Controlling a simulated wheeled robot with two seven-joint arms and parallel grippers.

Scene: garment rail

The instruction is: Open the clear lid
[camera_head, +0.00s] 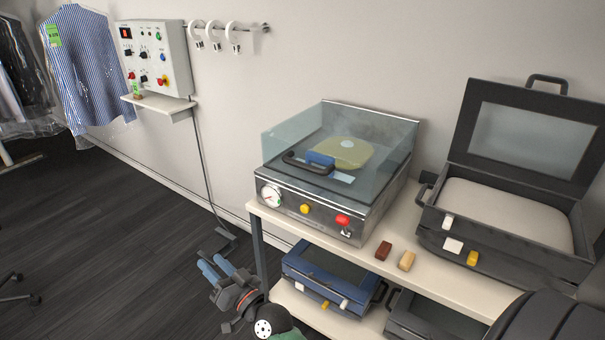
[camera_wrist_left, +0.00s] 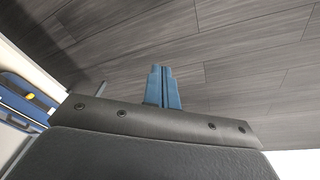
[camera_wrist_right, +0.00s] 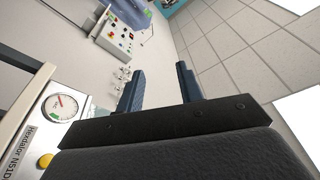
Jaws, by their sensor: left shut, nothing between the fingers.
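The clear lid (camera_head: 285,130) is a bluish transparent cover on the steel machine (camera_head: 325,217) on the table; it looks closed. A round yellow-green thing (camera_head: 340,153) shows through it. A dark handle (camera_head: 296,164) with a blue part is at the front of the lid. My right gripper (camera_head: 216,268) is open and empty, left of the machine and lower than the lid; its parted fingers show in the right wrist view (camera_wrist_right: 160,85). My left gripper (camera_wrist_left: 163,70) is shut and empty above the floor; I cannot make it out in the head view.
A dark case (camera_head: 500,232) with its lid raised stands right of the machine. Brown and tan blocks (camera_head: 406,260) lie between them on the table. A blue case (camera_head: 325,276) is on the lower shelf. A control box (camera_head: 155,58) hangs on the wall.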

